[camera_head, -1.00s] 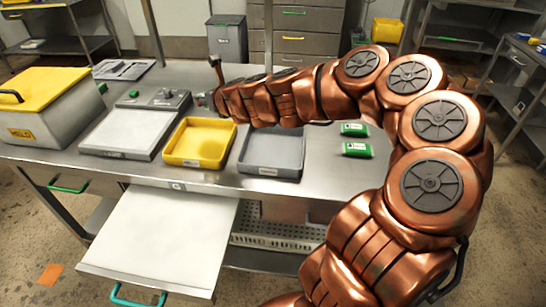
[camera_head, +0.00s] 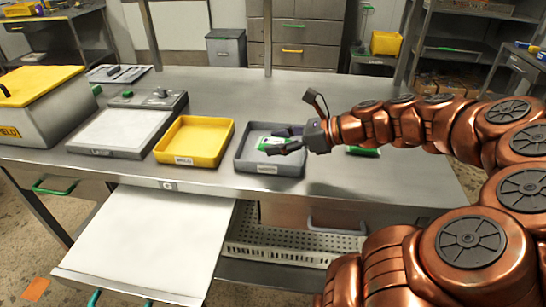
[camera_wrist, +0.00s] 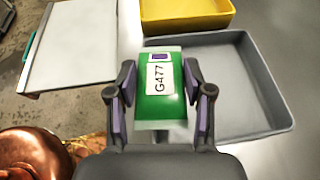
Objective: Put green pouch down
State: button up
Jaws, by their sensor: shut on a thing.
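The green pouch (camera_wrist: 147,112) with a white label reading G477 is held between the two purple-padded fingers of my gripper (camera_wrist: 159,95) in the wrist view. In the head view my gripper (camera_head: 286,140) is over the grey tray (camera_head: 260,167), with the green pouch (camera_head: 270,142) at its fingertips. In the wrist view the pouch overlaps the left part of the grey tray (camera_wrist: 290,95). I cannot tell whether the pouch touches the tray floor.
A yellow tray (camera_head: 160,152) stands left of the grey tray, beside a flat scale-like device (camera_head: 108,130) and a yellow-lidded box (camera_head: 55,110). Another green pouch (camera_head: 364,151) lies right, partly behind my arm. A white pull-out board (camera_head: 150,240) extends below the table.

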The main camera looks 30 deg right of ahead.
aim_at(287, 126)
jog(key=shift+n+g+y, duration=0.6)
jog(key=s, duration=0.3)
jog(key=s+f+b, duration=0.1)
jog(key=s, duration=0.2)
jog(key=shift+s+d+f, duration=0.15)
jog(key=shift+d, duration=0.05)
jog(key=w+d, duration=0.2)
jog(key=w, duration=0.2)
jog(key=w+d+f, duration=0.1)
jog(key=w+d, duration=0.2)
jog(key=w, duration=0.2)
jog(key=w+d+p, duration=0.1)
jog(key=w+d, duration=0.1)
jog(key=w, duration=0.2)
jog(key=shift+w+d+f, duration=0.2)
jog(key=shift+w, duration=0.2)
jog(key=shift+f, duration=1.8)
jog(key=shift+f, duration=0.25)
